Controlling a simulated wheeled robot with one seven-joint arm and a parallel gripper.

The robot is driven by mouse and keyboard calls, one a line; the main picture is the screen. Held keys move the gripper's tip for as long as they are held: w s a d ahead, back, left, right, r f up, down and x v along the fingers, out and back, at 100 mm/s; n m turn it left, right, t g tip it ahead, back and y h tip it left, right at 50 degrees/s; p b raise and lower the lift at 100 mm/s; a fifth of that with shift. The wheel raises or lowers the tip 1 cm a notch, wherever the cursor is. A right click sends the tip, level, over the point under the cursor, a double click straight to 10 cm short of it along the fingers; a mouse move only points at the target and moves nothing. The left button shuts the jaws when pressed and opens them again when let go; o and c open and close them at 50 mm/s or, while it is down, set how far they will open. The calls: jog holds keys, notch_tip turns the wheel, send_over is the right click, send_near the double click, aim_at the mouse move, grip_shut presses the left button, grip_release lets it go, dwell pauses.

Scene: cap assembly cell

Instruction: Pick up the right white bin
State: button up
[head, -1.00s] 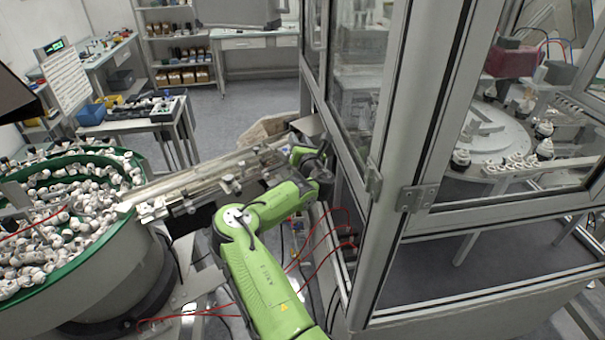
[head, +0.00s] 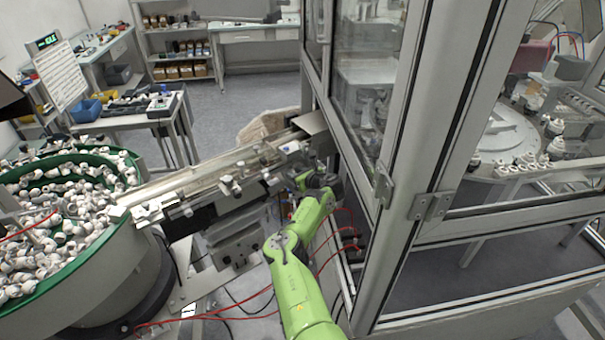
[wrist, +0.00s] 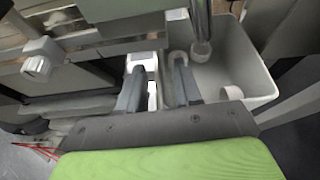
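A white bin (wrist: 235,62) is at the upper right of the wrist view, with a few small white round parts (wrist: 235,92) in it. My gripper (wrist: 158,67) is open, its two dark fingers apart. The right finger overlaps the left part of this bin; the left finger is outside it. A narrow white piece (wrist: 152,95) shows between the fingers; I cannot tell whether it belongs to a second bin. Contact with the bin wall cannot be told. In the head view no bin can be made out; my arm's end is low beside the feeder rail.
The feeder rail (head: 225,175) runs above and left of my arm's end. A metal post (wrist: 201,20) reaches down over the bin. The glazed machine frame (head: 405,190) stands close on the right. Red hoses (head: 345,230) hang nearby. A bowl of caps (head: 60,230) is at left.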

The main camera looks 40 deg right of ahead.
jog(key=shift+w+d+f, duration=0.2)
jog(key=shift+w+f, duration=0.15)
jog(key=shift+w, duration=0.25)
jog(key=shift+w+a, duration=0.1)
jog(key=shift+w, duration=0.3)
grip_shut()
